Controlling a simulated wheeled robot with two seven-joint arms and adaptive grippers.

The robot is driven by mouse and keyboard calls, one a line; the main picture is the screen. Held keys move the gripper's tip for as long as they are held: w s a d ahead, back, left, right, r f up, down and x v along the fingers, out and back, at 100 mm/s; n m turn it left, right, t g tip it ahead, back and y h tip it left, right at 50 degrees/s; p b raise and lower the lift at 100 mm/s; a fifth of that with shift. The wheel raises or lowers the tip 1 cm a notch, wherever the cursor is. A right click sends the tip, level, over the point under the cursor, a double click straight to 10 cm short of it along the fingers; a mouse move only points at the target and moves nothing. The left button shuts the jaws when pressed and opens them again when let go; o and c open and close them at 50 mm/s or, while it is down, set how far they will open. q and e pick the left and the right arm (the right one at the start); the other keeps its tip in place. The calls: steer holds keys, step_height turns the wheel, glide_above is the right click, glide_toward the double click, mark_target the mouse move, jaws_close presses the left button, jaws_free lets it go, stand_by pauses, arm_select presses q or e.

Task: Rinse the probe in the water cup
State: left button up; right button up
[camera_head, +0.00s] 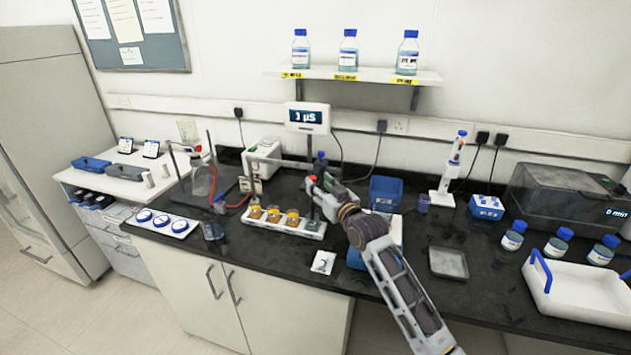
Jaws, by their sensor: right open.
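The probe (320,158), slim with a dark blue top, stands upright below the conductivity meter display (307,117). My right gripper (313,184) is open beside the probe's lower part, above the right end of a white rack (285,231). I cannot tell whether its fingers are around the probe or only next to it; the arm hides part of this area. A small clear cup (212,231), which looks like the water cup, stands at the counter's front edge, left of the rack. My left gripper is not in view.
The rack holds several cups of orange-brown contents (273,214). A glassware stand with a red tube (212,178) is to the left. A blue bin (385,192), a grey tray (448,262) and a white tray with blue handles (580,290) lie to the right.

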mark_target(314, 180)
steer(key=shift+x, duration=1.6)
jaws_close()
